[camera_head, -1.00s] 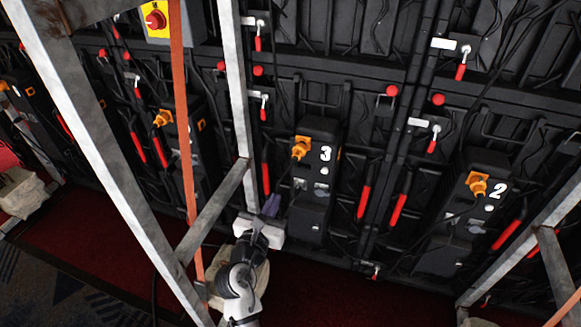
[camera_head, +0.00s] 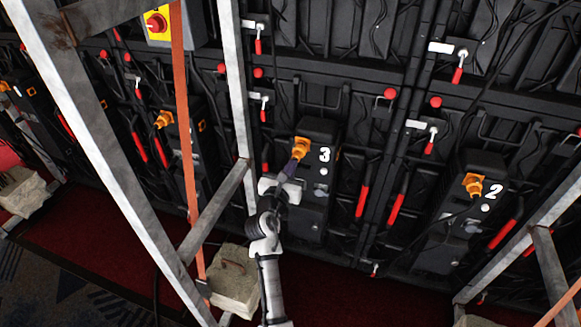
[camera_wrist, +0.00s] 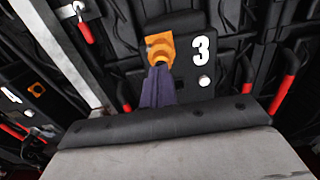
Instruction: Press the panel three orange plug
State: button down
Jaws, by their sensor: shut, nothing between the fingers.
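The orange plug (camera_head: 301,147) sits on the black panel marked 3 (camera_head: 318,179), left of the white numeral. It also shows in the wrist view (camera_wrist: 160,48), upper middle. My gripper (camera_head: 294,165) is shut and empty, its dark fingers pointing up at the plug. In the wrist view the fingertips (camera_wrist: 159,72) overlap the plug's lower end. They look at or very close to the plug; I cannot tell whether they touch. The fingers hide a little of the plug's lower part.
Panel 2 with its own orange plug (camera_head: 473,185) is at the right. Another orange plug (camera_head: 163,119) shows at the left. A metal frame post (camera_head: 238,100) and slanted bar (camera_head: 213,219) stand left of my arm. Red handles (camera_head: 363,187) flank panel 3.

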jog(key=shift+w, duration=0.1)
jog(key=shift+w+d+r+p, duration=0.15)
jog(key=shift+w+d+p, duration=0.05)
jog(key=shift+w+p, duration=0.2)
jog(key=shift+w+d+r+p, duration=0.1)
jog(key=shift+w+d+p, duration=0.05)
jog(key=shift+w+p, duration=0.2)
jog(key=b+v, duration=0.2)
jog(key=v, duration=1.2)
jog(key=shift+f, duration=0.2)
